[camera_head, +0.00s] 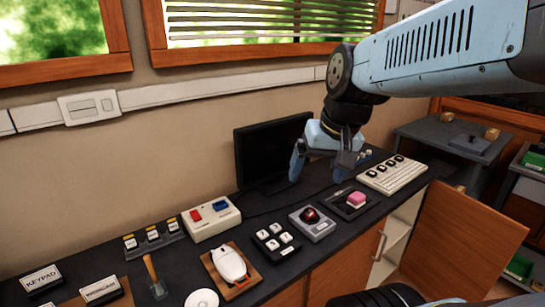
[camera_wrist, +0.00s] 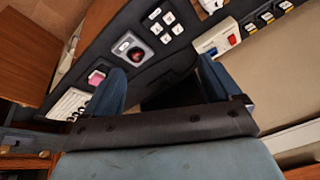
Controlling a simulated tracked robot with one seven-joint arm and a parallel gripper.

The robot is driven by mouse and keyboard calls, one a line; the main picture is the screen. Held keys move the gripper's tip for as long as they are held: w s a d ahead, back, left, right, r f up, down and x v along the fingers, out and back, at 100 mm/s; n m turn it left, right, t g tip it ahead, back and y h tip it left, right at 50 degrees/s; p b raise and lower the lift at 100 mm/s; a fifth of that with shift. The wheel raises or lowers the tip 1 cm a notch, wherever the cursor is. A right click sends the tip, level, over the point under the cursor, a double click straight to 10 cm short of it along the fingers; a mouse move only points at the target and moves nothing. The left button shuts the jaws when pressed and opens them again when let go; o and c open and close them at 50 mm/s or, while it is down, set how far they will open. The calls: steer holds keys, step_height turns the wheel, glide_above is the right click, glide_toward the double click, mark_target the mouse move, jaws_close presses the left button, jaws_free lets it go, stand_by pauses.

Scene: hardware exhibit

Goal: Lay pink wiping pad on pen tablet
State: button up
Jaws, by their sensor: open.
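The pink wiping pad (camera_head: 356,199) is a small pink block. It rests on a dark flat panel that looks like the pen tablet (camera_head: 345,210), on the desk right of the middle. In the wrist view the pink pad (camera_wrist: 97,76) shows just left of one finger, partly close to it in the picture. My gripper (camera_head: 322,170) is open with nothing between its fingers. It hangs above the desk, behind and left of the pad, in front of the monitor. Both open fingers also show in the wrist view (camera_wrist: 162,82).
A black monitor (camera_head: 262,150) stands behind my gripper. A key block (camera_head: 275,243), a switch box (camera_head: 212,218) and a white mouse (camera_head: 230,264) lie farther left.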

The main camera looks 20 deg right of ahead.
steer(key=shift+s+a+r+n+t+h, duration=0.1)
steer(key=shift+s+r+n+t+h, duration=0.15)
steer(key=shift+s+r+n+t, duration=0.35)
steer(key=shift+s+a+r+n+t+h, duration=0.1)
steer(key=shift+s+r+n+t+h, duration=0.25)
steer(key=shift+r, duration=0.3)
steer(key=shift+c, duration=0.3)
